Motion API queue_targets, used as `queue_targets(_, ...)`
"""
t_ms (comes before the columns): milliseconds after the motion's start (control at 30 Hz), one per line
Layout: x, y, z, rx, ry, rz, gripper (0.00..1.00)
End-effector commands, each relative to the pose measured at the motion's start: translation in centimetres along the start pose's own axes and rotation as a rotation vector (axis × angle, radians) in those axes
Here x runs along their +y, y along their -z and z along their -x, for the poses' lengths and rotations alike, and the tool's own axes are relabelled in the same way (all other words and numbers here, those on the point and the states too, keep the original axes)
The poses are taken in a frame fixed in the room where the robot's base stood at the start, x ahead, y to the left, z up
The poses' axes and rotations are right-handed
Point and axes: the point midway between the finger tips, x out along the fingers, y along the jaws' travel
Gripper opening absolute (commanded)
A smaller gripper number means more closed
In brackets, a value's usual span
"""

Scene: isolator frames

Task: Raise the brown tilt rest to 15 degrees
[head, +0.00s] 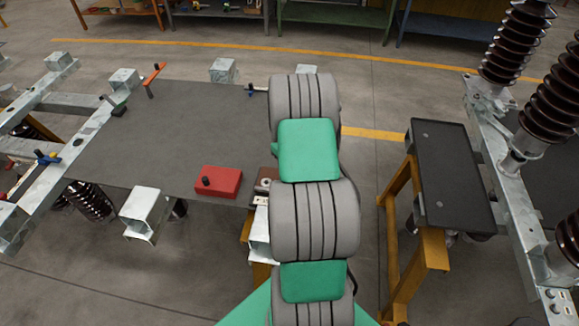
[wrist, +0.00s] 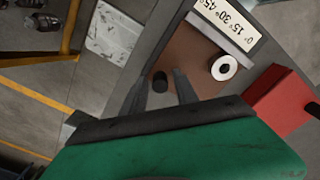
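The brown tilt rest (wrist: 195,58) lies below my gripper in the wrist view. A black knob (wrist: 160,82) and a white ring with a dark centre (wrist: 224,68) are on it. A pale scale plate (wrist: 228,20) marked 0, 15, 30 and 45 degrees runs along its edge. My gripper (wrist: 161,88) is open, its two dark fingers on either side of the knob with small gaps. I cannot tell how far above the rest the fingertips are. In the head view, only a corner of the brown rest (head: 264,179) shows, and my arm hides the gripper.
A red block (head: 218,181) with a black knob lies left of the rest on the grey table (head: 185,125); it also shows in the wrist view (wrist: 280,105). Galvanised brackets and clamps line the table. A dark-topped yellow stand (head: 450,170) and ribbed insulators (head: 515,45) stand right.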

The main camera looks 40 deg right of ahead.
Motion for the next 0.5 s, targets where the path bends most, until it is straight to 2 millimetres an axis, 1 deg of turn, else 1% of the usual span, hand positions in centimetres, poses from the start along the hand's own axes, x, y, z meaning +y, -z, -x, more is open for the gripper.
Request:
queue_targets(33,-0.01,0.00,0.02,0.000,0.000,0.000,0.31)
queue_targets(67,-0.01,0.00,0.02,0.000,0.000,0.000,0.28)
queue_targets(400,0.00,0.00,0.05,0.000,0.000,0.000,0.00)
queue_targets(500,0.00,0.00,0.06,0.000,0.000,0.000,0.00)
